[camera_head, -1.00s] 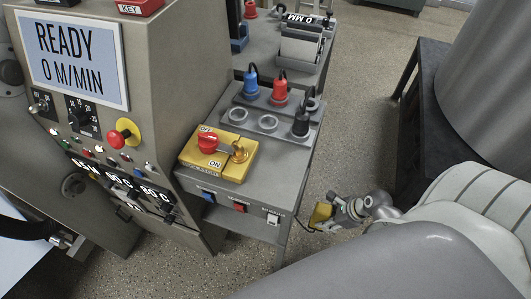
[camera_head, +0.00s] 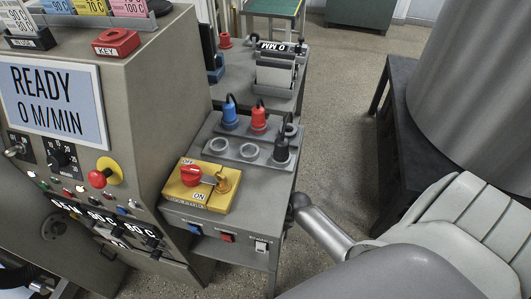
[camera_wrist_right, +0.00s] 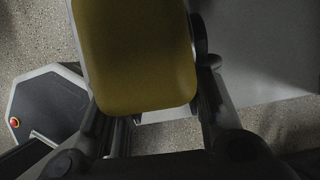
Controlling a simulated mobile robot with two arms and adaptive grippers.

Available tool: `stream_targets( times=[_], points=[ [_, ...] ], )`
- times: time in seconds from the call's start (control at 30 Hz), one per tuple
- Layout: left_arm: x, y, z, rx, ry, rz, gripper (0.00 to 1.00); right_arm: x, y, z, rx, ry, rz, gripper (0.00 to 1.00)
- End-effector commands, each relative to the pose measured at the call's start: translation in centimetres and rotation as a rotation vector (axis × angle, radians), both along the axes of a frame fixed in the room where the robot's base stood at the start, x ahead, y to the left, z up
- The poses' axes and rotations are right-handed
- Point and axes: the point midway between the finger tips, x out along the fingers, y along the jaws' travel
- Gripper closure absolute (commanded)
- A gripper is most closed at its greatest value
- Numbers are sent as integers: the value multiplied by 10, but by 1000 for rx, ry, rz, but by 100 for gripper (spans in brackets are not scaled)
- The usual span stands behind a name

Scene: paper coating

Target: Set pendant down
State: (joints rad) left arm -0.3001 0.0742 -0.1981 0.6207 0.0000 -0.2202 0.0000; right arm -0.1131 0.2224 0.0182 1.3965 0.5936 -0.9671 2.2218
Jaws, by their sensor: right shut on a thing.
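The yellow pendant (camera_wrist_right: 137,50) fills the upper middle of the right wrist view. My right gripper (camera_wrist_right: 145,88) is shut on it, with dark fingers along its left and right sides. In the head view, my right arm reaches toward the right edge of the grey side table (camera_head: 262,188); its gripper and the pendant are hidden there. My left gripper is not in view.
The table holds a yellow switch box (camera_head: 183,205) with a red knob, and a grey rack (camera_head: 222,144) with blue, red and black plugs. The control cabinet (camera_head: 150,110) stands left. A dark stand (camera_head: 400,150) is at right, with open floor (camera_head: 335,130) between.

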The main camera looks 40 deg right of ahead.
Motion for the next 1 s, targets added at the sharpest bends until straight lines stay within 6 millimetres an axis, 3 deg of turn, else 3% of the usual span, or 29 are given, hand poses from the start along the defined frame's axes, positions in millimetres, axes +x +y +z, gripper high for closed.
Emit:
stream_targets(
  times=[0.3, 0.33, 0.47, 0.83, 1.0],
  points=[
    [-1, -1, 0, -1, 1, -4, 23, -4, -2, -7, -2, 6, -1, 97],
    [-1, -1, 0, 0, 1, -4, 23, -4, -3, -7, -2, 7, -1, 61],
    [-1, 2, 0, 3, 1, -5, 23, -4, -3, -7, -2, 7, -1, 44],
    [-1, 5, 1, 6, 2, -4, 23, -5, -3, -4, -3, 6, -1, 43],
    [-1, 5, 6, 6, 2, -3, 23, -11, -8, 12, -2, 6, -1, 43]
  ],
)
